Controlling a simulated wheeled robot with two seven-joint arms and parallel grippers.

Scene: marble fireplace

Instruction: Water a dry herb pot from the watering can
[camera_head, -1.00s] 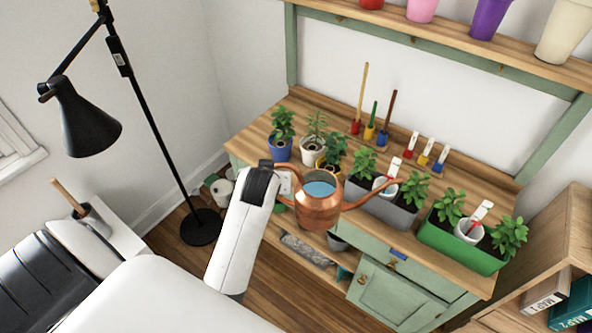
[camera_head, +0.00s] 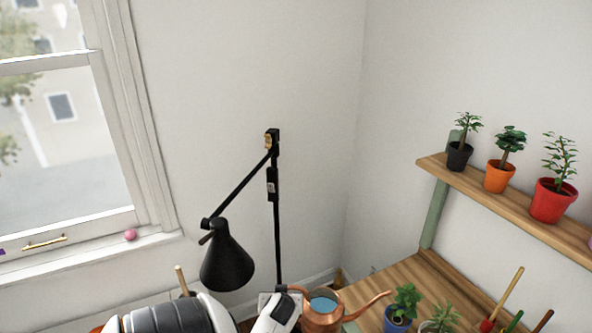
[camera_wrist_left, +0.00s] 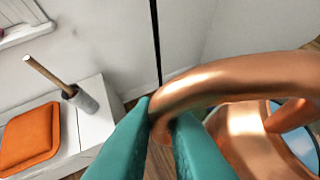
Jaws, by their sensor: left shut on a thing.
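My left gripper (camera_wrist_left: 162,115) is shut on the handle of the copper watering can (camera_wrist_left: 245,140), which holds blue water. In the head view the can (camera_head: 322,318) is at the bottom edge, roughly level, its spout pointing right toward the herb pots. The left gripper (camera_head: 284,292) is at the can's left side. A blue herb pot (camera_head: 397,322) stands on the wooden bench (camera_head: 382,283) just right of the spout. A pale herb pot (camera_head: 432,328) beside it is cut off by the frame. Soil dryness cannot be told. My right gripper is not in view.
A black floor lamp (camera_head: 228,265) stands left of the can. A shelf (camera_head: 500,195) above the bench carries black (camera_head: 459,155), orange (camera_head: 498,176) and red (camera_head: 552,200) plant pots. An orange cushion (camera_wrist_left: 30,138) and a grey cup (camera_wrist_left: 84,100) with a wooden handle lie left on white furniture.

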